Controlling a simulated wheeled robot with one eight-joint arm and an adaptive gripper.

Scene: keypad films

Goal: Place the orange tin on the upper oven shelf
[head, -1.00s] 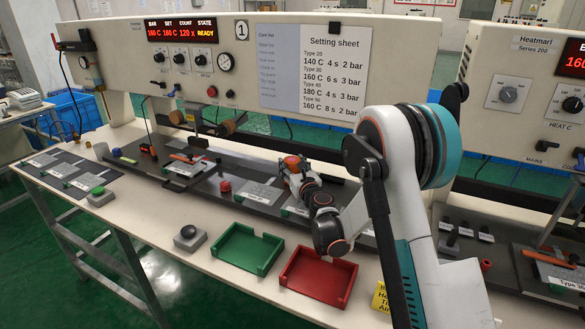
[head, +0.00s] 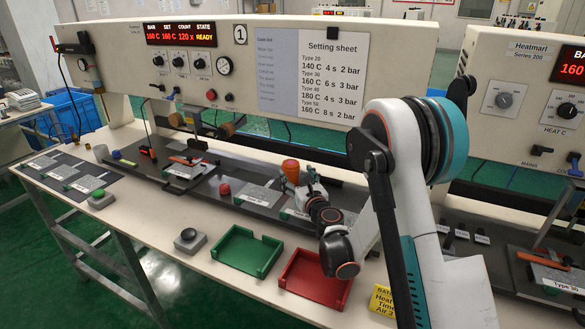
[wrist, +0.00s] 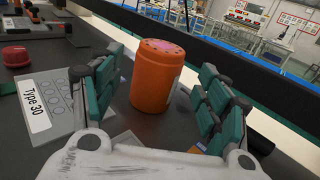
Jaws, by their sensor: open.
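The orange tin (head: 290,168) stands upright on the dark bench strip below the setting sheet. In the wrist view the tin (wrist: 157,80) is an orange cylinder with a pinkish dotted top. My gripper (wrist: 158,92) is open, with one teal-padded finger on each side of the tin and gaps showing beside it. In the head view my gripper (head: 303,184) is low at the tin's near right side, and part of the tin's lower body is hidden. No oven or shelf can be made out.
A green tray (head: 247,251) and a red tray (head: 316,278) lie at the bench's front edge. A red knob (head: 225,189) and a Type 30 keypad sheet (wrist: 55,103) lie left of the tin. A control panel (head: 290,95) rises behind.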

